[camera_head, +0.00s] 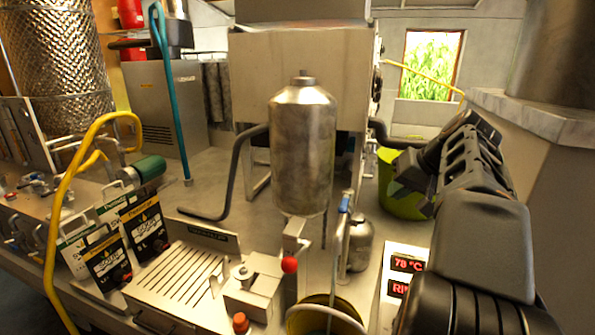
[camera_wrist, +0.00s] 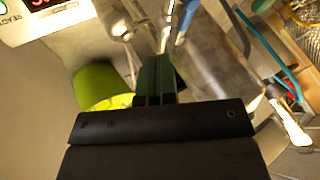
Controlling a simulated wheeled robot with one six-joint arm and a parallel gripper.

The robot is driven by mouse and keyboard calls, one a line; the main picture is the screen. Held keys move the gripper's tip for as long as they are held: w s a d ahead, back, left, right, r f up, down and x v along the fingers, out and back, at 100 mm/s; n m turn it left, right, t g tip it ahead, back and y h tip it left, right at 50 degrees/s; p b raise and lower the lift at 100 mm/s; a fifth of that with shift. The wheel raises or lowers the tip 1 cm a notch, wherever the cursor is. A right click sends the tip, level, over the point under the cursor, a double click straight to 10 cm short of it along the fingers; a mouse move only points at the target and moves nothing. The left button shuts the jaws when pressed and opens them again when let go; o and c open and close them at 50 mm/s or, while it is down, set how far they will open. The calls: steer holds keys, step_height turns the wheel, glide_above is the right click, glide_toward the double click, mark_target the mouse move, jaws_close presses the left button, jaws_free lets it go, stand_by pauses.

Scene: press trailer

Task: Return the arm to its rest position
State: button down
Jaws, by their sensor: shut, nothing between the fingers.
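My arm (camera_head: 475,215), dark and jointed, rises along the right side of the head view, bent at the top. In the wrist view my gripper (camera_wrist: 160,62) shows as dark green fingers close together, shut and empty. In the head view the fingertips are hard to make out.
A steel tank (camera_head: 303,145) stands mid-view, beside a red-knobbed lever (camera_head: 289,265).

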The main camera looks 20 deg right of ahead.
steer(key=s+a+f+m+g+h, duration=0.2)
steer(key=a+f, duration=0.1)
steer(key=f, duration=0.9)
steer(key=s+a+f+n, duration=0.1)
steer(key=a+f+n, duration=0.1)
steer(key=a, duration=0.5)
steer(key=s+a+f+n, duration=0.2)
steer(key=a+f+n, duration=0.1)
steer(key=a, duration=0.4)
steer(key=s+a+f+n+g, duration=0.1)
steer(key=s+a+f+n, duration=0.1)
steer(key=a+f, duration=0.2)
steer(key=a, duration=0.3)
steer(key=shift+n, duration=0.3)
steer(key=shift+r, duration=0.1)
